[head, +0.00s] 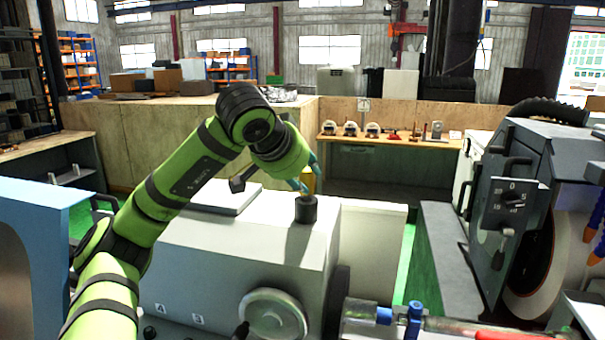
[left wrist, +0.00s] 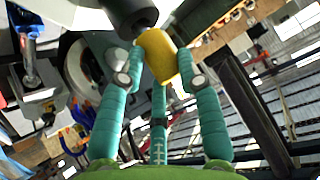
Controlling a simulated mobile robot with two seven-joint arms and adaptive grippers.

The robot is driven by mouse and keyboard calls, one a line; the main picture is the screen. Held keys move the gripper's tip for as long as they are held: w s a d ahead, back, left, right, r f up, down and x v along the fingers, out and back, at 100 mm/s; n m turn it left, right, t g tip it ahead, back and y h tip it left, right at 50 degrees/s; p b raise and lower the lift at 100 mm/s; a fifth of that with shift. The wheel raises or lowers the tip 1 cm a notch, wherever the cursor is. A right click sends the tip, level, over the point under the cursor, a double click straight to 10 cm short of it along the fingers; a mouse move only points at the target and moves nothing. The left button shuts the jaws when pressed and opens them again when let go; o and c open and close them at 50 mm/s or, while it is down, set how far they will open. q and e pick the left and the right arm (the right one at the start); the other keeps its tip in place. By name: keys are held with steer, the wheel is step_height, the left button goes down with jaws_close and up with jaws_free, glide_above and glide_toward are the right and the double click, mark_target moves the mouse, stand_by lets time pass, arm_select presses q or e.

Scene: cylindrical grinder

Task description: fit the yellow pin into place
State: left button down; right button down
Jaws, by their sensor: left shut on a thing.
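The yellow pin (left wrist: 160,55) is a short, smooth cylinder between the teal fingers of my left gripper (left wrist: 158,78), which is shut on it. In the head view only a bit of the pin (head: 309,184) shows behind the fingertips of the left gripper (head: 303,186). A black round socket-like cylinder (head: 306,210) stands upright on the pale machine housing, right below the fingertips. It also shows dark at the top of the left wrist view (left wrist: 128,14), close to the pin. I cannot tell whether pin and cylinder touch. My right gripper is not in view.
The pale housing (head: 235,245) has a flat top and a handwheel (head: 273,315) in front. A grinding wheel unit (head: 520,215) with a lever stands to the right. A wooden bench (head: 385,138) with small tools is behind. The housing top right of the black cylinder is clear.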

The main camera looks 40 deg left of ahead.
arm_select(q)
steer(key=shift+f, duration=0.45)
steer(key=c, duration=0.8)
jaws_free()
steer(key=shift+o, duration=0.2)
